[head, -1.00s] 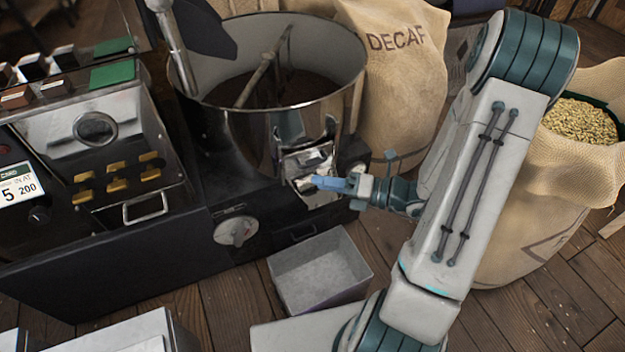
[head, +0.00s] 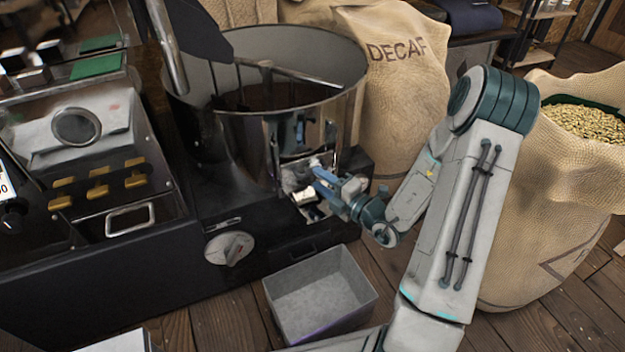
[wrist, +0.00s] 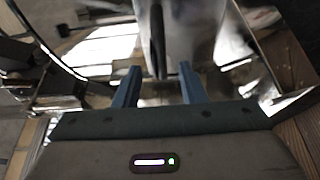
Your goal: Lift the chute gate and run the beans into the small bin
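The steel cooling drum (head: 245,130) holds dark beans and a stirring arm. At its front is the shiny metal chute with its gate (head: 303,192), partly hidden behind my fingers. My gripper (head: 316,178) is right at the chute, its blue fingers pointing left at the gate. In the wrist view my gripper (wrist: 160,78) has its two fingers apart, with a blurred grey metal part beyond and between them. I cannot tell whether they touch it. The small grey bin (head: 322,288) stands on the floor below the chute, and it looks empty.
An open sack of pale beans (head: 570,170) is at right. Bare wooden floor (head: 540,318) shows at lower right.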

